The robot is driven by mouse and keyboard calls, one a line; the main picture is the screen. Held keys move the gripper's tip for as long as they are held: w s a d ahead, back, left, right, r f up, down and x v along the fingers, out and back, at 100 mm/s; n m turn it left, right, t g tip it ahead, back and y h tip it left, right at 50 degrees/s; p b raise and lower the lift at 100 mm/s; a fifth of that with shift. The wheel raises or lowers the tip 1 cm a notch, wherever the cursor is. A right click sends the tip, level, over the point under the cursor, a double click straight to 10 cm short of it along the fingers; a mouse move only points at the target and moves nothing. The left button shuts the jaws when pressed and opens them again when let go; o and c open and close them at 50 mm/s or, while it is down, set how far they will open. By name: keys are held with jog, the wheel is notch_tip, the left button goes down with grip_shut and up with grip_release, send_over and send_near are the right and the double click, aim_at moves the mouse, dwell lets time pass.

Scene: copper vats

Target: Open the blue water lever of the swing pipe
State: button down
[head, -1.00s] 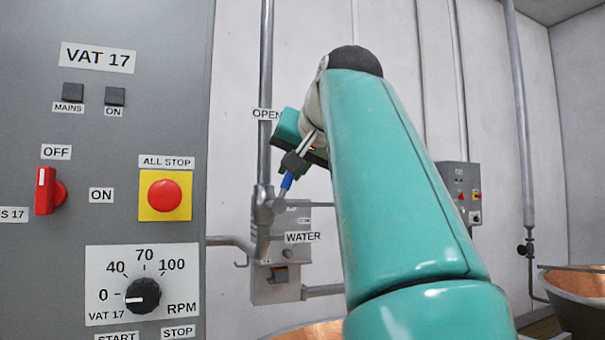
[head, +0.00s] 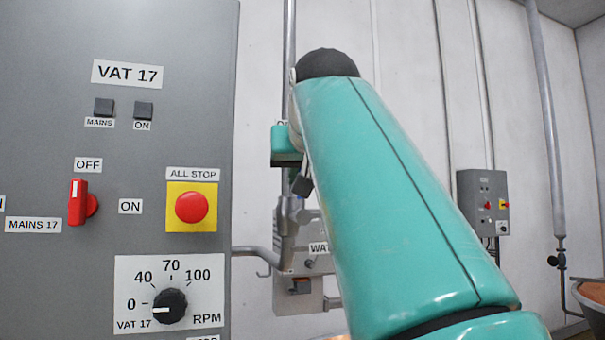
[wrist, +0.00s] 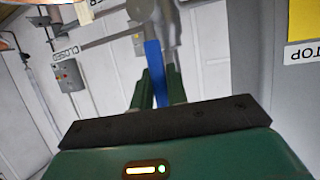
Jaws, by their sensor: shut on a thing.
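The blue water lever (wrist: 154,62) shows in the wrist view between the two fingers of my gripper (wrist: 155,90), which is shut on it. Its far end meets the grey metal pipe fitting (wrist: 165,15). In the head view my gripper (head: 302,184) is mostly behind my arm, just above the grey swing pipe valve (head: 288,222). The WATER label (head: 318,248) is partly covered by my arm, and the OPEN label is almost fully covered.
A grey VAT 17 panel (head: 120,60) stands close on the left, with a red all-stop button (head: 192,207), a red mains switch (head: 79,203) and an RPM dial (head: 170,306). A copper vat (head: 592,293) is at the far right. A small control box (head: 484,202) hangs on the back wall.

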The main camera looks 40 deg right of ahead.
jog(key=c, duration=1.4)
grip_release()
jog(key=shift+a, duration=0.15)
jog(key=v, duration=1.3)
jog(key=shift+s+r, duration=0.15)
jog(key=shift+s, duration=0.15)
